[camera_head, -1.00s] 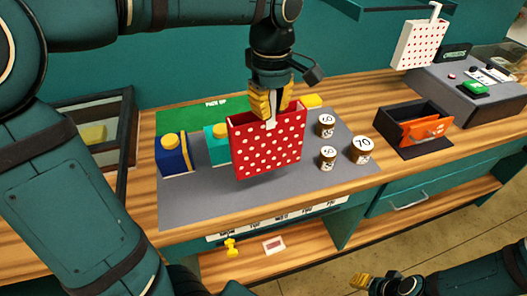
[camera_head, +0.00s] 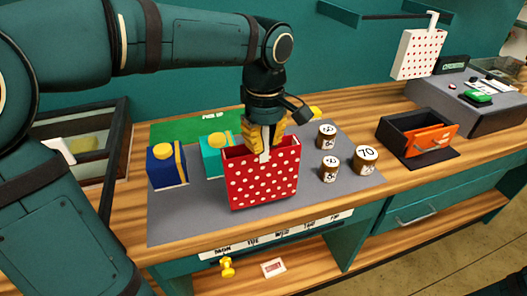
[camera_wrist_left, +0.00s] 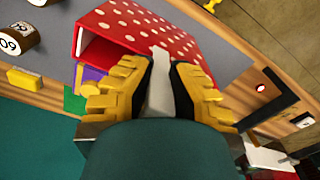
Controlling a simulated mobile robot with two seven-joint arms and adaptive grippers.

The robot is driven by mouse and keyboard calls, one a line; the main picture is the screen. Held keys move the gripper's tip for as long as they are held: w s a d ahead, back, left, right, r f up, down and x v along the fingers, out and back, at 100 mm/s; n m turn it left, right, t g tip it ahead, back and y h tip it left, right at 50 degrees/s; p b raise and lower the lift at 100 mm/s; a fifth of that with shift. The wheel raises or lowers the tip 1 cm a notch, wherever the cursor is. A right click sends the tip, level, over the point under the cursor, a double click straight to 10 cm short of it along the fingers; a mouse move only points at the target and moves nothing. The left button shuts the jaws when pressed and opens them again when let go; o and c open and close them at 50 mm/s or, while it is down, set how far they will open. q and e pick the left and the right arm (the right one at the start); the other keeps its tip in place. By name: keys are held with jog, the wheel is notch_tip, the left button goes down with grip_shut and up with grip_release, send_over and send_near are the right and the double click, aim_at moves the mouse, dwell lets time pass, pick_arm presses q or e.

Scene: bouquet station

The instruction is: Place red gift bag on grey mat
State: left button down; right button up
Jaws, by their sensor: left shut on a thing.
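The red gift bag (camera_head: 262,180) with white dots is upright at the front middle of the grey mat (camera_head: 190,221). I cannot tell whether its base touches the mat. My left gripper (camera_head: 264,146) is above the bag, its yellow fingers shut on the bag's white handle. In the left wrist view the fingers (camera_wrist_left: 158,85) close around the pale handle, with the red bag (camera_wrist_left: 150,30) just beyond them. The bag's far side is hidden. My right gripper does not show now.
A blue box (camera_head: 166,168) and a teal box (camera_head: 213,156) stand left of the bag. Several round weights, one marked 70 (camera_head: 366,158), stand to the right. A black box with an orange front (camera_head: 430,140) is farther right. A white dotted bag (camera_head: 417,54) hangs at the back.

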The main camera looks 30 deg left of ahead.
pick_arm(q)
jog(key=shift+f, duration=1.25)
jog(key=shift+f+b, duration=0.1)
jog(key=shift+b, duration=0.2)
jog(key=c, duration=1.1)
grip_release()
notch_tip(320, 180, up, 11)
jog(key=p, duration=0.3)
jog(key=shift+d, duration=0.1)
jog(key=shift+r, duration=0.65)
